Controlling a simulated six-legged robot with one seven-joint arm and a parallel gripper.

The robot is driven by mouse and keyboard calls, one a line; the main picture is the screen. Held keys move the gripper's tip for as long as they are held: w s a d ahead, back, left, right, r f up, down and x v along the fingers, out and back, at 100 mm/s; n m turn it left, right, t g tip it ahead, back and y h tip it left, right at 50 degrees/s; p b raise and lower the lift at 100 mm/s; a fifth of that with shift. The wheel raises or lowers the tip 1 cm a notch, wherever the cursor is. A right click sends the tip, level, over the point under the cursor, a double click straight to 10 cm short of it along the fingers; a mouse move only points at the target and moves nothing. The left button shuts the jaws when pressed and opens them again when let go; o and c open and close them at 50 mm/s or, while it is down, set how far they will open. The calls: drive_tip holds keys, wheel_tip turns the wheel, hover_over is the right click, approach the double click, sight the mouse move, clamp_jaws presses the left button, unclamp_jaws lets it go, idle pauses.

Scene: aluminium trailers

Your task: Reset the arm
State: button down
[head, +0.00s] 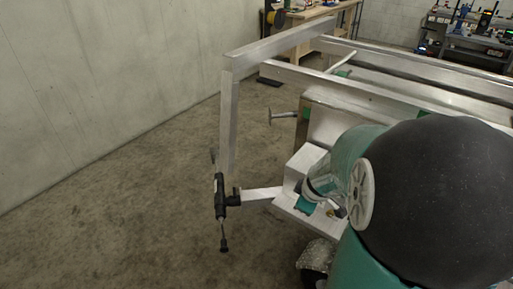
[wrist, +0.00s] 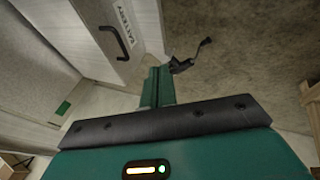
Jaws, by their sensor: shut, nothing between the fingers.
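My gripper (wrist: 158,87) shows in the wrist view. Its two green fingers are together with nothing between them, and they point away from the black-edged green palm. They appear apart from the pale box marked BATTERY (wrist: 124,22), which has a black handle (wrist: 116,42) and lies beyond and left of the fingertips. A black crank-like part (wrist: 190,58) appears just right of the fingertips. In the head view my large green and black arm fills the lower right, and I cannot make out the fingers there.
In the head view an aluminium trailer frame (head: 285,45) stands ahead, with a black jack (head: 221,195) at its near end. A workbench (head: 303,15) and loaded shelves (head: 470,45) are at the back. The concrete floor (head: 120,210) is clear at left, up to a grey wall (head: 90,80).

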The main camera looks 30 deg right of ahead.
drive_tip(key=a+r+m+y, duration=0.1)
drive_tip(key=a+r+m, duration=0.1)
drive_tip(key=a+r, duration=0.85)
drive_tip(key=s+a+r+m+y, duration=0.1)
drive_tip(key=s+a+r+m, duration=0.4)
drive_tip(key=s+a, duration=0.4)
drive_tip(key=shift+s+a+r, duration=0.35)
drive_tip(key=shift+a+r, duration=0.45)
drive_tip(key=shift+a, duration=0.35)
drive_tip(key=shift+d, duration=0.15)
